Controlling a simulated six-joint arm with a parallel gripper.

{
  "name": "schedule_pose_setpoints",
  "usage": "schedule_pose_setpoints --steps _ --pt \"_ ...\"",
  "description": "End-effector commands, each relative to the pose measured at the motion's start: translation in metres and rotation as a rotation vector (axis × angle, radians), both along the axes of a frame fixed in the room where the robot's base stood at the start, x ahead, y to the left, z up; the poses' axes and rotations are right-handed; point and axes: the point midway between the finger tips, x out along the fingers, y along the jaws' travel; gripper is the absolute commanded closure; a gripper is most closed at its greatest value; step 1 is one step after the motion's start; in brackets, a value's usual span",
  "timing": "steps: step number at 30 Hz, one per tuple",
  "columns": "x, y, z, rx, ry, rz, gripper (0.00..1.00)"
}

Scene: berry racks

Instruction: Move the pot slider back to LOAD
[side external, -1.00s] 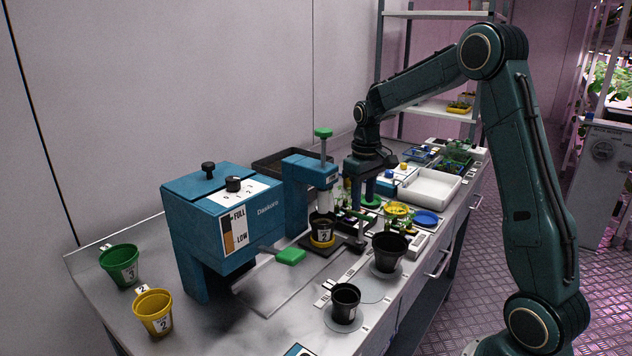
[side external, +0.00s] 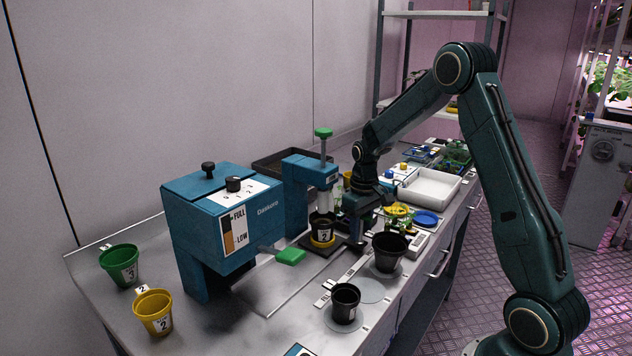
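The pot slider (side external: 310,244) is a dark flat plate under the blue press (side external: 300,185) with the green-topped plunger. A black pot labelled 2 (side external: 322,228) stands upright on it in a yellow ring, below the plunger. A small dark upright handle (side external: 357,247) stands at the right end of the slider. My gripper (side external: 357,235) points down at this handle, right of the pot. Its fingers are dark and overlap the handle in this view, so I cannot tell whether they touch it or are closed.
The blue hopper machine (side external: 215,225) with a green-ended lever (side external: 290,256) stands left. Two black pots (side external: 389,252) (side external: 346,300) stand in front near the bench edge. Green (side external: 119,265) and yellow (side external: 154,311) pots stand front left. A white tray (side external: 432,187) lies behind right.

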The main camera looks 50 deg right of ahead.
Motion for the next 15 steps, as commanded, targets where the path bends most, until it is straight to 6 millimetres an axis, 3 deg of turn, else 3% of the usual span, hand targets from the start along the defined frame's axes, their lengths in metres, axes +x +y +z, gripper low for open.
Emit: schedule_pose_setpoints --steps 2,7,15 --pt "0.0 0.0 0.0001 0.0 0.0 0.0 0.66" --pt "0.0 0.0 0.0002 0.0 0.0 0.0 1.0" --pt "0.0002 0.0029 0.0004 0.0 0.0 0.0 1.0"
